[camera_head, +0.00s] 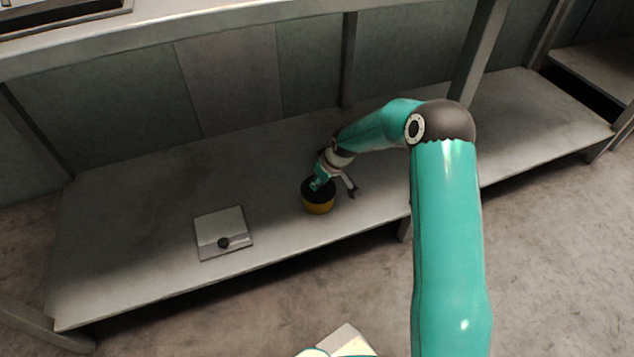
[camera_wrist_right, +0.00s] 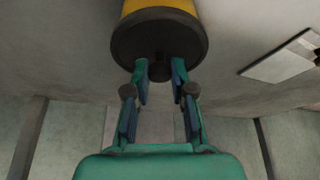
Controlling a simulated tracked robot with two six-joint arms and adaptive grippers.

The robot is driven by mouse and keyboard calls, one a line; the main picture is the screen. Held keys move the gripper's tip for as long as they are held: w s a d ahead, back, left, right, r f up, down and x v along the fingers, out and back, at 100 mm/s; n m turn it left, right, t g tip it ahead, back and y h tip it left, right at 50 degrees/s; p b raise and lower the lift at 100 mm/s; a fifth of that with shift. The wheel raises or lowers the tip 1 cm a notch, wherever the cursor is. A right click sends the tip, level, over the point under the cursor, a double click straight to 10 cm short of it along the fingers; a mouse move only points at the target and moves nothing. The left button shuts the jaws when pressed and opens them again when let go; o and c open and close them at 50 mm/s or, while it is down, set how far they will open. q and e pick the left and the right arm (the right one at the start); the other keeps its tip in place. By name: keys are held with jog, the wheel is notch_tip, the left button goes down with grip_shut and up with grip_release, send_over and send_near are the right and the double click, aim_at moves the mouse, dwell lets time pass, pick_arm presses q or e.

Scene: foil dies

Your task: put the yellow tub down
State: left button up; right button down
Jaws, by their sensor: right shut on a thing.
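The yellow tub (camera_head: 319,207) has a dark lid and is at the lower shelf, near its front edge, in the head view. In the right wrist view the tub (camera_wrist_right: 158,8) is at the top, its dark lid facing my gripper. My right gripper (camera_head: 318,184) is at the lid, and its fingers (camera_wrist_right: 160,72) are shut on the knob in the lid's middle. I cannot tell whether the tub's base touches the shelf. My left gripper is not in view.
A flat pale plate (camera_head: 222,232) with a dark knob lies on the shelf (camera_head: 130,225) to the left of the tub. An upper shelf edge (camera_head: 200,32) runs above, and posts stand behind. The shelf around the tub is mostly bare.

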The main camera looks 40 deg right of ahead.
jog(key=c, duration=1)
grip_release()
jog(key=a+p+v, duration=0.1)
jog(key=p+v, duration=0.4)
jog(key=v, duration=0.7)
jog(key=s+a+f+m+g+y, duration=0.1)
jog(key=s+a+f, duration=0.4)
jog(key=a+f, duration=0.25)
jog(key=s+a+f+m+g+y, duration=0.1)
jog(key=s+a+f+y, duration=0.1)
jog(key=s+a+f, duration=0.65)
jog(key=s+a, duration=0.2)
jog(key=s+a+m+g, duration=0.1)
jog(key=s+a, duration=0.3)
jog(key=s+a+f+m, duration=0.1)
jog(key=s+a, duration=0.2)
jog(key=s, duration=0.1)
jog(key=shift+a+f+g, duration=0.15)
jog(key=shift+f+g, duration=0.2)
jog(key=shift+g, duration=0.05)
jog(key=shift+r, duration=0.1)
